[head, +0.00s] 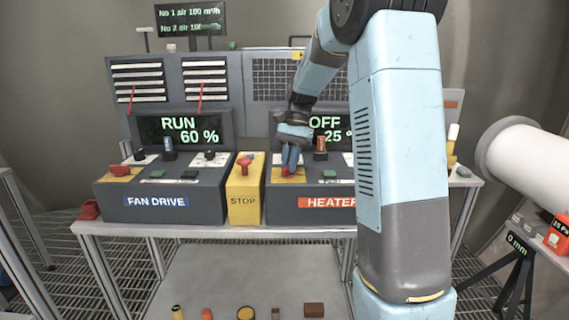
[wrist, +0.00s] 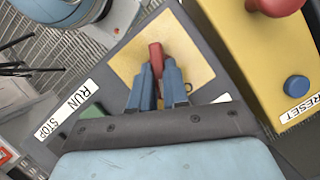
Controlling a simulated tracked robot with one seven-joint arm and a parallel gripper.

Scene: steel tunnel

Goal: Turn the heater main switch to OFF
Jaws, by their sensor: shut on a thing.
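The heater console (head: 313,213) carries an orange HEATER label, and its screen (head: 325,124) reads OFF and 25 degrees, partly hidden by my arm. The main switch is a red handle (wrist: 155,58) on a yellow plate (wrist: 190,45) in the wrist view. The yellow plate also shows at the console's left in the head view (head: 298,179). My gripper (wrist: 158,75) is shut on the red handle, with a blue finger on each side. In the head view my gripper (head: 290,165) reaches down onto the plate from above. The handle's end markings are not readable.
A yellow STOP box (head: 244,205) with a red knob stands just left of the heater console. The fan drive console (head: 160,200) is further left, its screen reading RUN 60 %. Several small items lie on the lower shelf (head: 250,275). A white pipe (head: 520,160) is at right.

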